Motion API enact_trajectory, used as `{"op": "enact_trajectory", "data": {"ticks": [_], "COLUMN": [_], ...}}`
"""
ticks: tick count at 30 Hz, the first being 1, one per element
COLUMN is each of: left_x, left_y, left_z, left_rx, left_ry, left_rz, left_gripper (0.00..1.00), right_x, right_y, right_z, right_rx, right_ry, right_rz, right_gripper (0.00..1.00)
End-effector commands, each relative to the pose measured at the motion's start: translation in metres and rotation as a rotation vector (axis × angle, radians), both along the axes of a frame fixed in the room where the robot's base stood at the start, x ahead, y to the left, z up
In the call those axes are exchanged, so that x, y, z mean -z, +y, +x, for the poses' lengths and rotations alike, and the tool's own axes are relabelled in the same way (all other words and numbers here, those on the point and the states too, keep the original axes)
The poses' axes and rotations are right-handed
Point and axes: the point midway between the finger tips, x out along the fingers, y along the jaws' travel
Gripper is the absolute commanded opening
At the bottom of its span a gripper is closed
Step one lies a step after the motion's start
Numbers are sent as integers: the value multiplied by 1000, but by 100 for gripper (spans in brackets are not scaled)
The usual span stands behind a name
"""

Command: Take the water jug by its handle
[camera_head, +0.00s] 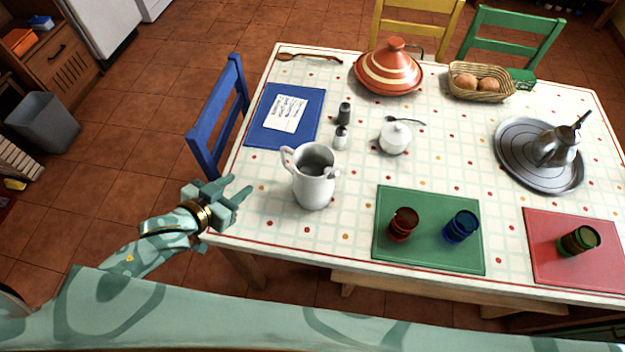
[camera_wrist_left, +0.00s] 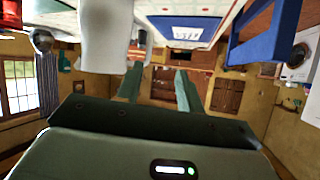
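The white water jug (camera_head: 314,188) stands upright on the table. Its handle (camera_head: 287,158) is on its left side, and a spout shows at its right rim. My left gripper (camera_head: 238,185) is at the table's left edge, to the left of the jug and apart from it. Its two fingers are spread with nothing between them. In the left wrist view the scene is upside down; the jug (camera_wrist_left: 105,35) is left of the open fingers (camera_wrist_left: 157,82), with its handle on the side toward them. My right gripper is not in view.
A blue mat (camera_head: 265,125) with a paper lies behind the jug, and a blue chair (camera_head: 215,120) stands by the left edge. Salt and pepper shakers (camera_head: 341,137) and a sugar bowl (camera_head: 395,138) stand behind right. A green mat (camera_head: 430,255) with two cups is at the right.

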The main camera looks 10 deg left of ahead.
Motion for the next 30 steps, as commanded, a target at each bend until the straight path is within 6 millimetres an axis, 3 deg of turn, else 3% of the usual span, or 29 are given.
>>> {"op": "enact_trajectory", "data": {"ticks": [2, 5, 15, 30], "left_x": [-15, -19, 12, 37], "left_y": [-3, -8, -41, -70], "left_z": [5, 14, 79, 131], "left_rx": [31, 46, 47, 46], "left_ry": [-26, -38, -40, -36], "left_rz": [-66, -116, -122, -120], "left_gripper": [38, 38, 38, 38], "right_x": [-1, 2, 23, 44], "right_y": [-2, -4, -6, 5], "right_z": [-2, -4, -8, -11], "right_rx": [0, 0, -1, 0], "right_ry": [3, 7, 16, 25], "right_rz": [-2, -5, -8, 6], "right_gripper": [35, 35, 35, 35]}}
